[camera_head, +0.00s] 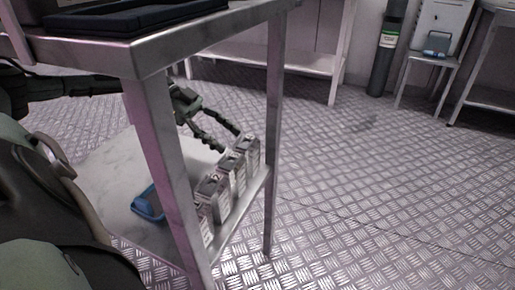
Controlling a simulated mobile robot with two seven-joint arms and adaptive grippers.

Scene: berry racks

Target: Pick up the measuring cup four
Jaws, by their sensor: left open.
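Several grey, box-like measuring cups stand in a row along the right edge of the metal table's lower shelf (105,178). Their labels are small; one cup (211,188) seems to carry a 2. I cannot read a 4, so I cannot tell for sure which is cup four. The farthest cup (250,151) is partly behind the cup before it. My left gripper (231,142) reaches in under the tabletop, its fingers open and empty, close to the far end of the row. Contact cannot be told. My right gripper is not in view.
The table's front leg (167,170) and back-right leg (274,130) stand close to the cups. A blue object (147,204) lies on the shelf, left of the row. A dark tray (130,18) rests on the tabletop. The patterned floor to the right is clear.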

